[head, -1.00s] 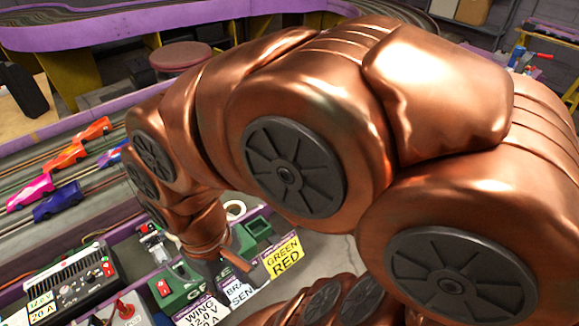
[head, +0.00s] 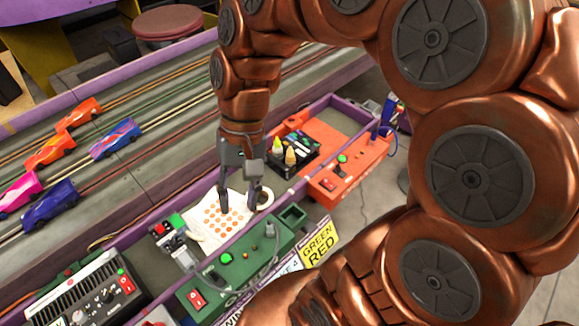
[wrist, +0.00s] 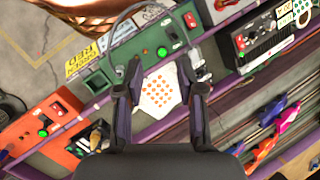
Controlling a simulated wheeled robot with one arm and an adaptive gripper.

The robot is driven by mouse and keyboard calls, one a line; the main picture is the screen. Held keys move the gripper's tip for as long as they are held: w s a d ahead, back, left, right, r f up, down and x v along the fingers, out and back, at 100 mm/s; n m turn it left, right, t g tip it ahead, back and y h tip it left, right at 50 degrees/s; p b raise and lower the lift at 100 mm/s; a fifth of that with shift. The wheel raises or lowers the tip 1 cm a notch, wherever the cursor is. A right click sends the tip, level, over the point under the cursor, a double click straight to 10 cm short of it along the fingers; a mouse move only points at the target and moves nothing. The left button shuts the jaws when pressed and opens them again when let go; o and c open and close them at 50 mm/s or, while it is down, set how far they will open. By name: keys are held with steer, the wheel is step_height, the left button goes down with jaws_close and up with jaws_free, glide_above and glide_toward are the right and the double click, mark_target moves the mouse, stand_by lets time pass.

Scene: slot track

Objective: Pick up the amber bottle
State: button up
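In the wrist view my gripper (wrist: 158,82) is also open above that sheet. The tray shows there at lower left, but the bottles are too small to make out clearly.
A green control box (head: 240,258) lies in front of the sheet. The orange-red station (head: 352,158) has purple edges. Several toy cars (head: 115,138) sit on the slot track at the left.

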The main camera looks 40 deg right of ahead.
steer(key=w+d+f+m+y+b, duration=0.25)
steer(key=w+m+y+b, duration=0.2)
steer(key=w, duration=0.45)
steer(key=m+t+y+b, duration=0.4)
steer(key=m+t+b, duration=0.2)
steer(key=m+b, duration=0.4)
glide_above(290, 151)
steer(key=a, duration=0.4)
step_height(290, 151, down, 13)
steer(key=s+d+f+m+t+b, duration=0.25)
steer(key=d+f+m, duration=0.35)
steer(key=d, duration=0.5)
steer(key=shift+n, duration=0.35)
steer(key=shift+s+f+b+x, duration=0.1)
steer(key=shift+f+b+x, duration=0.15)
steer(key=shift+x, duration=1.85)
steer(key=shift+s+f+b+x, duration=0.15)
steer(key=shift+b+x, duration=0.15)
steer(key=shift+x, duration=1.75)
steer(key=shift+d, duration=0.1)
jaws_close()
